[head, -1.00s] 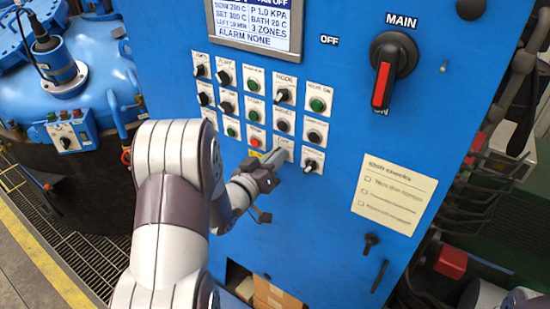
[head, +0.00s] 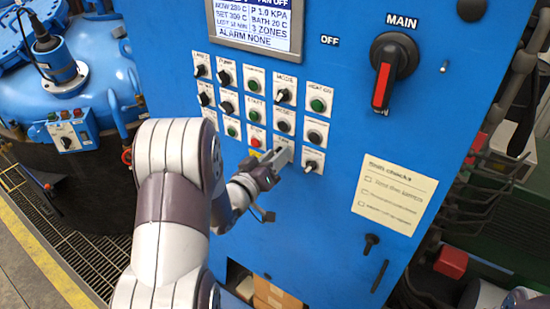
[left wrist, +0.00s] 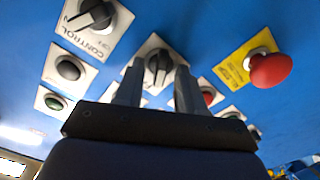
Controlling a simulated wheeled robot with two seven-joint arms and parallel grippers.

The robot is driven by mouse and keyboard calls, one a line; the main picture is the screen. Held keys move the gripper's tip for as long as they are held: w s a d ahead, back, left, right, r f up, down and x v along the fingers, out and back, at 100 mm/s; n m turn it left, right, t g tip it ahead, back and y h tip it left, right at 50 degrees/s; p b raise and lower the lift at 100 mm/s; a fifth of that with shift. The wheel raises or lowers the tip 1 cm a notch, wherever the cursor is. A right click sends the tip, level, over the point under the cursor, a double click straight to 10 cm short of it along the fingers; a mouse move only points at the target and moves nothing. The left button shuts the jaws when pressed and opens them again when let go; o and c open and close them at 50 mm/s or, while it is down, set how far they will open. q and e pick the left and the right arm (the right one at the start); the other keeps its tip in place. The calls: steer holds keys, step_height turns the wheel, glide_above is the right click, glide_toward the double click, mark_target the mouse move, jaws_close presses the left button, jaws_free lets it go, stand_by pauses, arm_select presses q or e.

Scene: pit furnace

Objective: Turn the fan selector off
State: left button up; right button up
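The blue control panel (head: 330,225) carries rows of knobs and buttons. My left gripper (head: 284,154) is at the bottom row, its fingers pointing at the panel and covering one control. In the left wrist view, a black selector knob (left wrist: 158,67) on a white plate lies between the fingertips of my left gripper (left wrist: 158,84). The fingers are apart, with a visible gap on each side of the knob. Its label is too hidden to read, so I cannot confirm it is the fan selector. My right gripper is not in view.
Beside that knob are the selector labelled CONTROL (left wrist: 96,16) and a red mushroom button (left wrist: 270,69) on a yellow plate. A status screen (head: 255,22), a MAIN switch (head: 390,70) and a paper note (head: 394,194) are also on the panel. A blue vessel (head: 85,85) stands left.

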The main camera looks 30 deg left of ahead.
arm_select(q)
steer(key=shift+s, duration=0.1)
steer(key=s+b, duration=0.3)
steer(key=s, duration=0.9)
steer(key=shift+s+a+b, duration=0.2)
steer(key=shift+a+b, duration=0.2)
steer(key=shift+a, duration=0.05)
